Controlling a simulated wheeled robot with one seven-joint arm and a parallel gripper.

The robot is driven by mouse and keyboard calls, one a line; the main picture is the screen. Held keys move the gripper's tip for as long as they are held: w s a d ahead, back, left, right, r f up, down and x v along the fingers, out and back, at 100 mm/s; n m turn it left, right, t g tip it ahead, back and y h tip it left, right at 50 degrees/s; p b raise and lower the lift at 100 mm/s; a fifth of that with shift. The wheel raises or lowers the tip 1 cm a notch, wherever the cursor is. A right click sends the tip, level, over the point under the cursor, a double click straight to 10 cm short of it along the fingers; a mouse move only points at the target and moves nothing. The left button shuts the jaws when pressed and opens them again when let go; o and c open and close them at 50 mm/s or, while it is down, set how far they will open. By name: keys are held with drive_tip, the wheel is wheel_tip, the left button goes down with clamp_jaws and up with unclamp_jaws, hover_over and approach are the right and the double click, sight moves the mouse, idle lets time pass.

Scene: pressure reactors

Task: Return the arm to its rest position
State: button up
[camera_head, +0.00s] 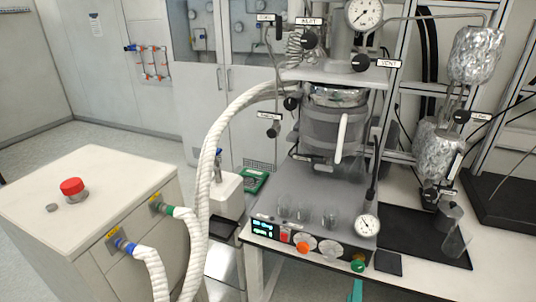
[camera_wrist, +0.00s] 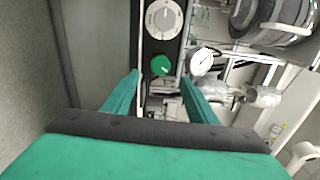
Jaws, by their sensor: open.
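My gripper (camera_wrist: 160,76) is open and empty. In the wrist view its two green fingers stand apart, with the green knob (camera_wrist: 160,66) of the reactor's control panel showing beyond the gap between them. I cannot tell the exact distance, but no contact shows. In the head view only a small teal tip of my gripper (camera_head: 355,291) shows at the bottom edge, below the panel's green knob (camera_head: 358,265). The rest of my arm is hidden or out of view.
The reactor vessel (camera_head: 335,125) stands on a grey base with several glasses and a gauge (camera_head: 367,226). A black tray (camera_head: 428,236) lies to the right. Thick white hoses (camera_head: 207,165) run left to a cabinet with a red button (camera_head: 72,187). Floor shows at the left.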

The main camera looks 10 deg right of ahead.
drive_tip(key=s+a+f+n+y, duration=0.1)
drive_tip(key=s+a+f+n, duration=0.25)
drive_tip(key=a, duration=0.25)
drive_tip(key=s+a+f+n+y, duration=0.2)
drive_tip(key=s+a+n, duration=0.2)
drive_tip(key=a, duration=0.3)
drive_tip(key=s+a+r+n+y, duration=0.2)
drive_tip(key=s+a+n+y, duration=0.4)
drive_tip(key=s+a+n, duration=1.1)
drive_tip(key=s+a, duration=0.1)
drive_tip(key=s, duration=0.2)
drive_tip(key=shift+s+a+r+y, duration=0.3)
drive_tip(key=shift+s+a+r, duration=0.05)
drive_tip(key=shift+s+a, duration=0.05)
drive_tip(key=shift+w, duration=0.1)
